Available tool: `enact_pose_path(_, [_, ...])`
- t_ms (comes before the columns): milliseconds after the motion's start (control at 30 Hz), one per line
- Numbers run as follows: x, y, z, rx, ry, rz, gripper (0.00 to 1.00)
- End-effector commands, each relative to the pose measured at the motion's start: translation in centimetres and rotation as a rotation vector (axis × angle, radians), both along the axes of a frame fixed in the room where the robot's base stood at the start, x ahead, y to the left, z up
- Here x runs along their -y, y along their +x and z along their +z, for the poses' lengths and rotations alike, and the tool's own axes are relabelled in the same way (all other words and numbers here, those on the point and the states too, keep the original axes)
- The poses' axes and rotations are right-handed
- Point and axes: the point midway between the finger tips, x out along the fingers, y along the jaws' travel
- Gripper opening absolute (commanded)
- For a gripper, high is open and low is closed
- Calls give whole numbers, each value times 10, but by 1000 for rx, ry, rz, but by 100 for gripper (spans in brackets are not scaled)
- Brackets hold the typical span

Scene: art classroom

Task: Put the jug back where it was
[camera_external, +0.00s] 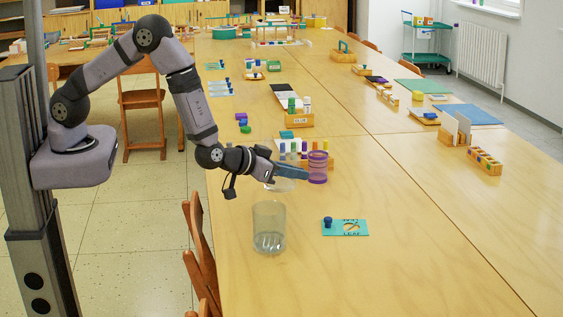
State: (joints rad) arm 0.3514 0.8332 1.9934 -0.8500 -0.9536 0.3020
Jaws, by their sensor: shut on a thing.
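My gripper (306,173) reaches out over the near part of the table, pointing right. Its fingers are shut on a purple see-through cylindrical vessel (318,168), which I take to be the jug. It is upright at the fingertips; whether its bottom touches the table I cannot tell. A clear, tall vessel (269,228) stands upright on the table nearer the camera, below my gripper in the picture. Another clear, low vessel (280,185) shows just under my gripper, partly hidden by it.
A teal card (345,228) with a dark blue knob (328,222) lies right of the tall clear vessel. Chairs (200,250) stand along the left edge. The table's front right is bare.

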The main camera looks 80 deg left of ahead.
Motion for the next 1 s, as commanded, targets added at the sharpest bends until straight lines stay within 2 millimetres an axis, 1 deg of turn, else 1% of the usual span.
enact_pose_path(67, [0, 0, -4, -1, 2, -1, 0])
enact_pose_path(300, [0, 0, -30, -2, 2, -1, 0])
enact_pose_path(400, [0, 0, -37, -1, 2, -1, 0])
enact_pose_path(900, [0, 0, -45, 1, 1, -1, 0])
enact_pose_path(1000, [0, 0, -45, -1, 1, 0, 26])
